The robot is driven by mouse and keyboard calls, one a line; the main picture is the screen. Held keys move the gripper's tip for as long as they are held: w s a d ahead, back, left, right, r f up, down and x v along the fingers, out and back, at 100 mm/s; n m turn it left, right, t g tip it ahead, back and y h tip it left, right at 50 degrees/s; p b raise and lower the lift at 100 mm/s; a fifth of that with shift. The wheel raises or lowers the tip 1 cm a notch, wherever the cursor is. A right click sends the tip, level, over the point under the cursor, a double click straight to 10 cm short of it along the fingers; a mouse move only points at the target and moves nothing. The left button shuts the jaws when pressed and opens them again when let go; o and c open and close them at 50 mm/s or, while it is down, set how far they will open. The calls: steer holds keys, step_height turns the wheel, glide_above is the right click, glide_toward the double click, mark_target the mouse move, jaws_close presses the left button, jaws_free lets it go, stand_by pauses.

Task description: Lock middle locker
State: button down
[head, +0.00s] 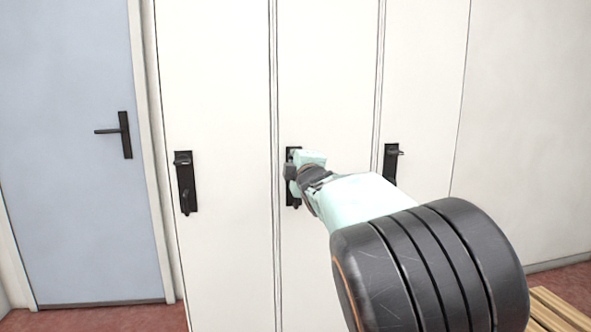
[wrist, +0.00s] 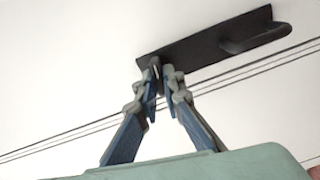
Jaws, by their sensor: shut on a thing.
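The middle locker (head: 325,80) is a tall white door that looks closed. Its black lock plate (head: 293,196) is partly hidden by my gripper (head: 291,172) in the head view. In the wrist view the plate (wrist: 205,47) runs diagonally, with a curved black handle (wrist: 258,40) at its right end. My gripper (wrist: 160,75) has its fingertips at the plate's other end, shut on a small dark lock knob (wrist: 155,66). The fingertips hide most of the knob, so its turn cannot be told.
The left locker (head: 215,80) and right locker (head: 425,70) have similar black lock plates. A blue-grey door (head: 65,90) with a black handle stands at far left. A slatted wooden bench (head: 560,308) is at lower right, by the reddish floor.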

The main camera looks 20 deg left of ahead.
steer(key=shift+f+n+b, duration=0.1)
steer(key=shift+n+b, duration=0.45)
steer(key=shift+n, duration=0.45)
steer(key=c, duration=2.1)
jaws_free()
steer(key=shift+s, duration=0.15)
steer(key=v, duration=1.1)
steer(key=shift+s+d, duration=0.2)
steer(key=shift+s, duration=0.15)
